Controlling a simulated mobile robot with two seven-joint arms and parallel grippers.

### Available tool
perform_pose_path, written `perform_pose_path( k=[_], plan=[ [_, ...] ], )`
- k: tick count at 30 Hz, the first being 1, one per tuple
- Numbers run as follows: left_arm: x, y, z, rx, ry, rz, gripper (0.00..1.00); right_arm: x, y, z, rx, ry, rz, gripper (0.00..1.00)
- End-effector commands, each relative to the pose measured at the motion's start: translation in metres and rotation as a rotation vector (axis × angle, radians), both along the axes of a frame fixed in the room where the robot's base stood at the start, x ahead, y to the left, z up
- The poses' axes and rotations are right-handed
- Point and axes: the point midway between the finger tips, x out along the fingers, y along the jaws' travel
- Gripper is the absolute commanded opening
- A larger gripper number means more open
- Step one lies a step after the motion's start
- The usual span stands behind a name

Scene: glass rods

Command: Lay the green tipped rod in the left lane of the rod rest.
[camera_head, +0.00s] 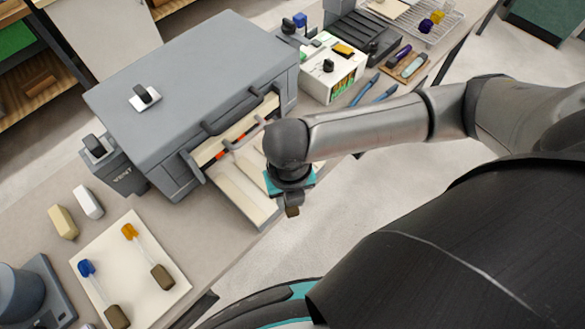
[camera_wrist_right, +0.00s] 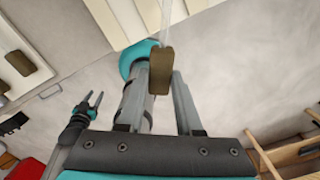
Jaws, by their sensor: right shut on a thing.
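My right gripper (camera_head: 290,197) hangs at the front edge of the bench, before the open grey oven. In the right wrist view its fingers (camera_wrist_right: 165,75) are shut on a brown-handled glass rod. The brown handle (camera_wrist_right: 160,71) sits at the fingertips and the clear shaft (camera_wrist_right: 165,18) runs out of the top of the picture. The rod's tip colour is not visible.
The grey oven (camera_head: 195,85) has its front open, with an orange glow inside. A white mat (camera_head: 100,245) at the lower left bears a blue-tipped rod (camera_head: 100,290) and an orange-tipped rod (camera_head: 148,258).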

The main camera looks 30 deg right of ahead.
Motion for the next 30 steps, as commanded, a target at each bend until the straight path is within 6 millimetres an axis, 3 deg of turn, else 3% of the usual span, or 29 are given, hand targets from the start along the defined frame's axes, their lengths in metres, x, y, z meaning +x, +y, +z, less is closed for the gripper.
perform_pose_path(
  k=[1,6,14,30],
  plan=[
    [0.000,0.000,0.010,0.000,0.000,0.000,0.47,-0.007,0.002,0.004,0.003,0.005,0.087,0.00],
    [0.001,0.000,0.023,0.000,-0.001,0.000,0.47,-0.020,0.007,0.003,0.007,0.004,0.341,0.00],
    [0.001,0.000,0.029,-0.001,-0.002,0.001,0.47,-0.028,0.010,0.001,0.008,0.001,0.517,0.00],
    [0.002,0.000,-0.020,0.000,-0.003,0.001,0.47,-0.006,0.018,-0.033,0.009,0.000,0.524,0.00]
  ],
)
